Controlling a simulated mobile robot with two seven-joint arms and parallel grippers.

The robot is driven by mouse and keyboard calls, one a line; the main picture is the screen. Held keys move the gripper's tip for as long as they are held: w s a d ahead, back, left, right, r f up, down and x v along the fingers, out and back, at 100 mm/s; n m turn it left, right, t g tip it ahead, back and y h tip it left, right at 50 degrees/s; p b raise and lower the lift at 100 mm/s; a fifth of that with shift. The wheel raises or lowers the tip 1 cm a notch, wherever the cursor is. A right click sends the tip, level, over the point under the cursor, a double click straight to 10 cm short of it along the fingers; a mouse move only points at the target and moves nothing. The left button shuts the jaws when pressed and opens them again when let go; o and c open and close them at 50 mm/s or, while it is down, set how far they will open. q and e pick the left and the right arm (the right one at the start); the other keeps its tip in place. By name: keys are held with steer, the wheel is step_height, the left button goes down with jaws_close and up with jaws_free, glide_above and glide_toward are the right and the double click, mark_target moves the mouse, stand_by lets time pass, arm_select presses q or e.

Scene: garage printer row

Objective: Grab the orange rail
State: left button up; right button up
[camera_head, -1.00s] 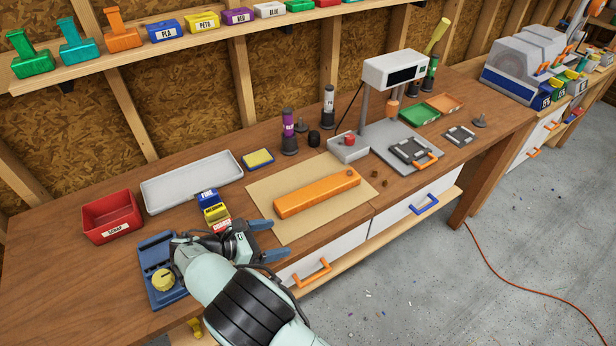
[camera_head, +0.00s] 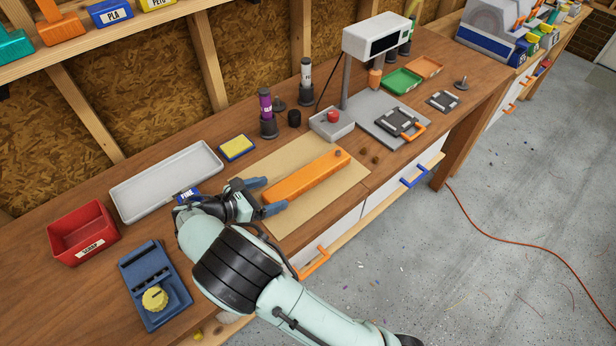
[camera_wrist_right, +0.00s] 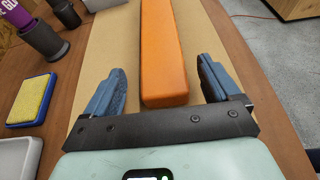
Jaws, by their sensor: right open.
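The orange rail (camera_head: 308,176) lies on a tan mat (camera_head: 342,190) on the workbench. It also shows in the right wrist view (camera_wrist_right: 163,55), running away from the gripper. My right gripper (camera_head: 267,196) is at the near left end of the rail. In the right wrist view the gripper (camera_wrist_right: 164,86) is open, its blue fingers on either side of the rail's near end, with a gap on both sides. I cannot tell the height of the fingers over the mat. My left gripper is not in view.
A yellow and blue sponge (camera_head: 237,148), a grey tray (camera_head: 168,180) and a red scrap bin (camera_head: 82,232) are left of the mat. A blue block with a yellow knob (camera_head: 153,283) is at the front left. A grey box with a red button (camera_head: 331,123) stands behind the rail.

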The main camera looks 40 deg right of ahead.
mark_target(283, 189)
steer(key=x, duration=0.5)
steer(key=shift+s+d, duration=0.1)
steer(key=shift+d, duration=0.1)
steer(key=shift+r, duration=0.1)
steer(key=c, duration=1.2)
